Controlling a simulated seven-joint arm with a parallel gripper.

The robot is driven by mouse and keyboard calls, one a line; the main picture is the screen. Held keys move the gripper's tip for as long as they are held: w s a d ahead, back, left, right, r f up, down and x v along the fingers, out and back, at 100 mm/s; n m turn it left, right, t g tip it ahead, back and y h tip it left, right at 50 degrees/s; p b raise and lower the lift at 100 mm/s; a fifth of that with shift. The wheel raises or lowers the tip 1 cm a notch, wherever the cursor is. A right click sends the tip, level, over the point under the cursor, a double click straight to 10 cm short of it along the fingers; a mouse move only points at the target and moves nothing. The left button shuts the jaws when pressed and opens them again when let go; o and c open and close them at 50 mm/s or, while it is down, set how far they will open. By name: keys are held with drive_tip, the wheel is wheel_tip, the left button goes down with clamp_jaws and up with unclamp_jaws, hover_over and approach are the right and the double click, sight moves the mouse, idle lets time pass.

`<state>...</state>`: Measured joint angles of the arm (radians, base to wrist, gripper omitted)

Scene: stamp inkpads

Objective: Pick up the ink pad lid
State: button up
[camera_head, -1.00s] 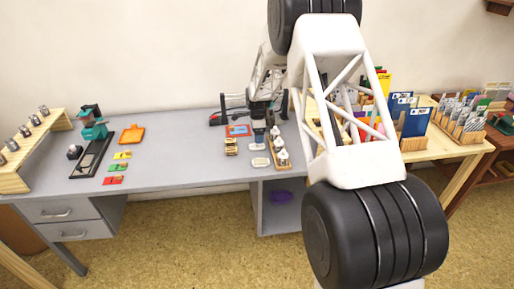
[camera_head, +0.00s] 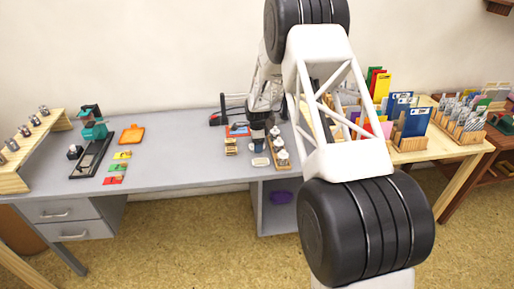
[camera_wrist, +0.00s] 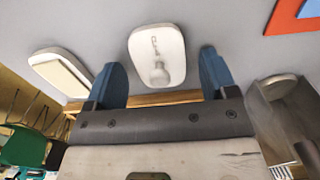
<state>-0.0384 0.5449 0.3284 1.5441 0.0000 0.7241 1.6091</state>
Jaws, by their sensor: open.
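The ink pad lid (camera_wrist: 157,42) is a white rounded piece with dark lettering and a grey picture on top. In the wrist view it lies flat on the grey desk, framed between the two blue fingers of my gripper (camera_wrist: 160,66). The fingers are spread on either side of it, and I cannot tell their height above the desk. A white pad with a cream surface (camera_wrist: 64,76) lies left of the lid; it also shows in the head view (camera_head: 261,162). In the head view my gripper (camera_head: 258,148) is over the desk and mostly covers the lid.
A wooden rack with white-topped stamps (camera_head: 280,152) stands close right of my gripper. An orange-red and blue tile (camera_head: 238,130) lies behind. The desk's middle (camera_head: 185,155) is clear.

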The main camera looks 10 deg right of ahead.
drive_tip(key=shift+f, duration=0.15)
idle(0.4)
drive_tip(key=c, duration=1)
